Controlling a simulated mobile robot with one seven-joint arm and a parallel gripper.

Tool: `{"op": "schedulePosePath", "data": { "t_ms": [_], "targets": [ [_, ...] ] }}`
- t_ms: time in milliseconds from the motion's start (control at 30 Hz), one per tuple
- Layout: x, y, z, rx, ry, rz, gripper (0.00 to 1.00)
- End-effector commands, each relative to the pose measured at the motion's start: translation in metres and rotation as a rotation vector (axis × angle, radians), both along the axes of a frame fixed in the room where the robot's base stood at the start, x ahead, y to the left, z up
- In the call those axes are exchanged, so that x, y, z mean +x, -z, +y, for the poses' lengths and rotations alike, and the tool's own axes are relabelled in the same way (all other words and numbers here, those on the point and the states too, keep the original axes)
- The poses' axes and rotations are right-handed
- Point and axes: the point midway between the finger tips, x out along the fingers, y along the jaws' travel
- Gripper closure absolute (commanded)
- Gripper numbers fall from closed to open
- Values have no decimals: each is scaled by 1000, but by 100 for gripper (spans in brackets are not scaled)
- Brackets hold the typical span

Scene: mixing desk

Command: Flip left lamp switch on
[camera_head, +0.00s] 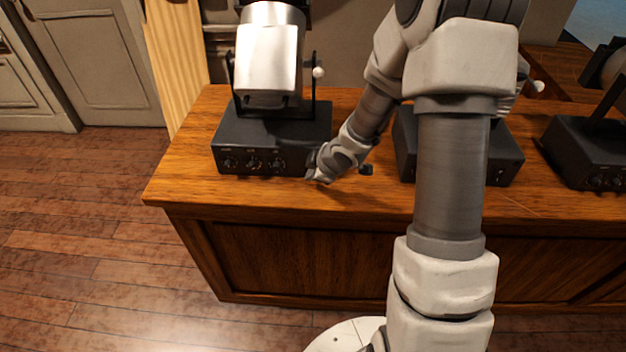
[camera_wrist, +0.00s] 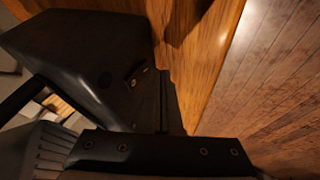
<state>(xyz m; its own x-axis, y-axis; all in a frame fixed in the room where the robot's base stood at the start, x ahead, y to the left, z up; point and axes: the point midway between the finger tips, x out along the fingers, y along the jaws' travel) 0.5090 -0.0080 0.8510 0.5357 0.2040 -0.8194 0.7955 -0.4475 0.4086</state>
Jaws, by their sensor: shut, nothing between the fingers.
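The left lamp has a dark box base (camera_head: 272,134) and a silver head (camera_head: 270,60) on a bracket. Its front face carries a row of small knobs (camera_head: 253,163). My gripper (camera_head: 314,172) is at the front right corner of this base, very close to it; I cannot tell whether it touches. In the wrist view, the dark base (camera_wrist: 75,50) fills the left, with a small switch-like piece (camera_wrist: 138,75) on its face. My shut, empty gripper (camera_wrist: 164,85) is just right of that piece. The switch position is unclear.
A second lamp base (camera_head: 504,155) stands behind my arm, and a third dark base (camera_head: 590,150) stands at the far right. The wooden desk (camera_head: 185,150) has bare room at its left end. Its front edge also shows in the wrist view (camera_wrist: 215,75).

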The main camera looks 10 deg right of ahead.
Motion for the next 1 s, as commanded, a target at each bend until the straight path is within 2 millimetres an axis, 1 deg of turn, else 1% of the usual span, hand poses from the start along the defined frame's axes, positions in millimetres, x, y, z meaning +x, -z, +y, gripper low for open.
{"op": "schedulePosePath", "data": {
  "t_ms": [167, 800, 1000],
  "targets": [
    [7, 1, -2, 0, 0, 1, 100],
    [12, 3, -4, 0, 0, -1, 100],
    [12, -3, -4, 1, 0, -1, 100]
  ]
}}
